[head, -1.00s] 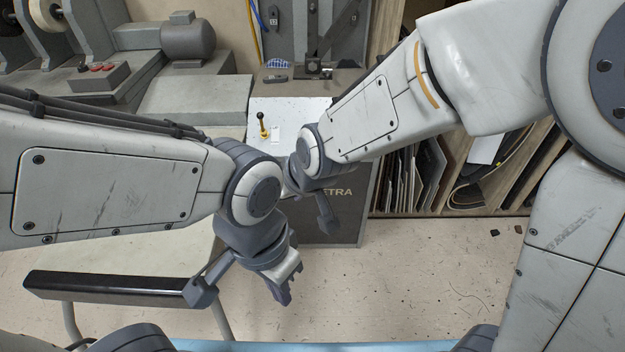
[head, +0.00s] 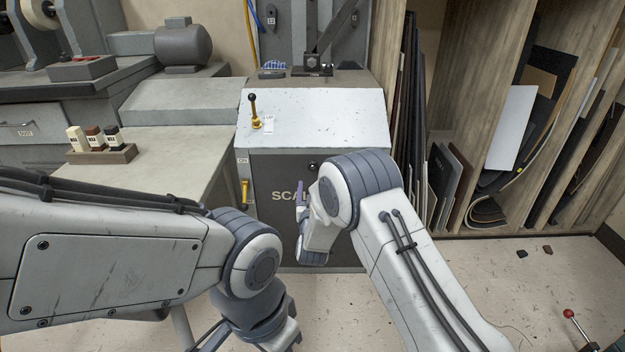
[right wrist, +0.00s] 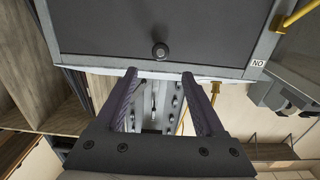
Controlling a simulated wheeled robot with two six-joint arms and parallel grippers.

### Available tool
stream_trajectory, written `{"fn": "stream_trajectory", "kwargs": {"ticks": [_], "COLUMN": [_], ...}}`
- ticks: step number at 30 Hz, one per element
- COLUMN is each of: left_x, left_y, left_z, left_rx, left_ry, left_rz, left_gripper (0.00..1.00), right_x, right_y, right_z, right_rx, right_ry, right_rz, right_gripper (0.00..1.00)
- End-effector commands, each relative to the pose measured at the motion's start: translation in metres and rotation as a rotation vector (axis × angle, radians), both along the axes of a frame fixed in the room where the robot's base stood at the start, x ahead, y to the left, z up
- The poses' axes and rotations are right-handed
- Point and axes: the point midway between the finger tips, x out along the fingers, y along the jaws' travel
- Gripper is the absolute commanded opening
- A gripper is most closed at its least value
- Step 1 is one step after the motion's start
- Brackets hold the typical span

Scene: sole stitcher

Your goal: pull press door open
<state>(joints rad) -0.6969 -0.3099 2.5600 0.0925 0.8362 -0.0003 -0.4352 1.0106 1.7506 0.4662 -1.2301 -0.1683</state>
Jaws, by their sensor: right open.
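The press door (head: 270,175) is the dark grey front panel of the machine, with partly hidden lettering beginning "SCA". It looks shut in its light frame. Its small dark round knob (head: 312,166) is near the top edge; the right wrist view shows the knob (right wrist: 160,51) ahead of the fingertips, centred between them. My right gripper (head: 303,195) is in front of the door, open and empty, and not touching the knob. In the right wrist view both fingers (right wrist: 160,73) are spread apart. My left gripper (head: 270,340) is low at the bottom edge, mostly cut off.
A yellow lever (head: 245,192) is beside the door, and a black-knobbed lever (head: 254,108) stands on the sloped top. A bench (head: 180,160) with a bottle rack (head: 103,155) is left. Wooden racks (head: 450,130) of sheets stand right. Floor before the machine is clear.

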Motion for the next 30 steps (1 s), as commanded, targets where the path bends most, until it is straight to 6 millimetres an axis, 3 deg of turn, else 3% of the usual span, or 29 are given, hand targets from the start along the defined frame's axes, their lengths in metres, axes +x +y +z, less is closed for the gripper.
{"fn": "stream_trajectory", "kwargs": {"ticks": [15,21,30], "left_x": [0.000,0.000,0.000], "left_y": [0.000,0.000,0.000], "left_z": [-0.031,-0.034,-0.034], "left_rx": [0.000,0.000,0.000], "left_ry": [0.000,0.000,0.000], "left_rz": [0.000,0.000,0.000], "left_gripper": [0.00,0.00,0.00], "right_x": [0.083,0.096,0.098], "right_y": [0.000,0.000,0.000], "right_z": [-0.001,0.000,0.001], "right_rx": [0.002,0.000,0.000], "right_ry": [0.001,0.002,0.003], "right_rz": [0.000,0.002,0.002], "right_gripper": [0.71,0.71,0.71]}}
